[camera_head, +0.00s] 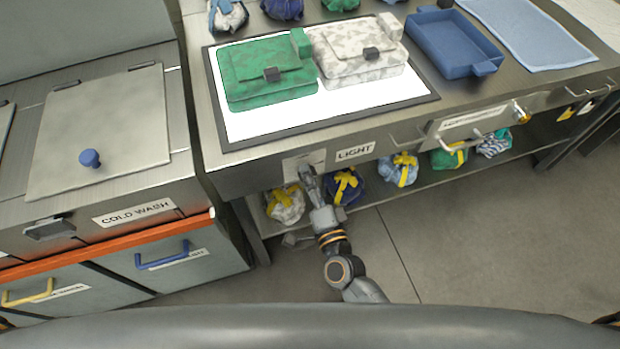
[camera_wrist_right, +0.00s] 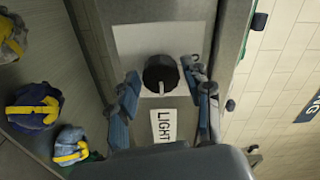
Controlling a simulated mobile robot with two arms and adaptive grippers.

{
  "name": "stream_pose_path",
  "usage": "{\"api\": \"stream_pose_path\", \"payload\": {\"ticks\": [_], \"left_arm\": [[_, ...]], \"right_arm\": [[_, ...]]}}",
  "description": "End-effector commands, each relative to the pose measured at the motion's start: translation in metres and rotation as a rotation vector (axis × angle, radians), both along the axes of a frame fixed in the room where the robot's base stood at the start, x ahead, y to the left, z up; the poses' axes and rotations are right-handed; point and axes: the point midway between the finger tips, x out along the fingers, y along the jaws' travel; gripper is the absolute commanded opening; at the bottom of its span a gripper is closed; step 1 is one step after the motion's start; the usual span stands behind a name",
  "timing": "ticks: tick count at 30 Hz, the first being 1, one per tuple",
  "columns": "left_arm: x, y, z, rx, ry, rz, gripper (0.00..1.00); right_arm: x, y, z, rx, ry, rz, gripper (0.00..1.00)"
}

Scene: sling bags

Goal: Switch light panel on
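The light panel (camera_head: 285,122) is a flat panel in a dark frame on the counter; its surface glows bright white. A green bag (camera_head: 262,88) and a white-and-grey patterned bag (camera_head: 350,62) lie on it. Below it, on the counter front, is a LIGHT label (camera_head: 355,152); it also shows in the right wrist view (camera_wrist_right: 164,126). Beside the label there, a round black knob (camera_wrist_right: 160,74) with a pale pointer sits on a light plate. My right gripper (camera_head: 308,170) is at this plate; in the wrist view its open fingers (camera_wrist_right: 160,80) stand either side of the knob. My left gripper is out of view.
A blue tray (camera_head: 452,50) and a light blue mat (camera_head: 525,35) are to the right on the counter. Several wrapped bundles stand on the shelf below, close to my right arm. A COLD WASH unit (camera_head: 100,130) is at left. The floor (camera_head: 480,230) at right is clear.

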Motion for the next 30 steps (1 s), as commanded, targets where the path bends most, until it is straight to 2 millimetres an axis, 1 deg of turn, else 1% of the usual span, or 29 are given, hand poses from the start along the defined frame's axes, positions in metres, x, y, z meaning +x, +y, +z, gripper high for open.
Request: {"api": "stream_pose_path", "payload": {"ticks": [7,9,13,17,24,27,30], "left_arm": [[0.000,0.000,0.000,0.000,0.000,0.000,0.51],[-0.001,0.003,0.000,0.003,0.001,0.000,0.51],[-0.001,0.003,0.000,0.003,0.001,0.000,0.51],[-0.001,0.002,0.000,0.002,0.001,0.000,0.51],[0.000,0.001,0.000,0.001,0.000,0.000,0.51],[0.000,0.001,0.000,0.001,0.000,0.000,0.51],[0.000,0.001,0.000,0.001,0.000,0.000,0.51]], "right_arm": [[0.000,0.000,0.001,-0.002,-0.002,0.000,0.61],[0.000,0.000,0.001,-0.002,-0.002,0.000,0.61],[-0.009,-0.003,0.000,-0.003,0.000,0.000,0.61],[-0.030,-0.010,-0.001,-0.004,0.000,0.001,0.61],[-0.080,-0.026,0.000,-0.003,0.000,0.002,0.61],[-0.096,-0.031,0.000,-0.002,0.001,0.001,0.61],[-0.107,-0.035,0.000,-0.002,0.001,0.001,0.61]]}}
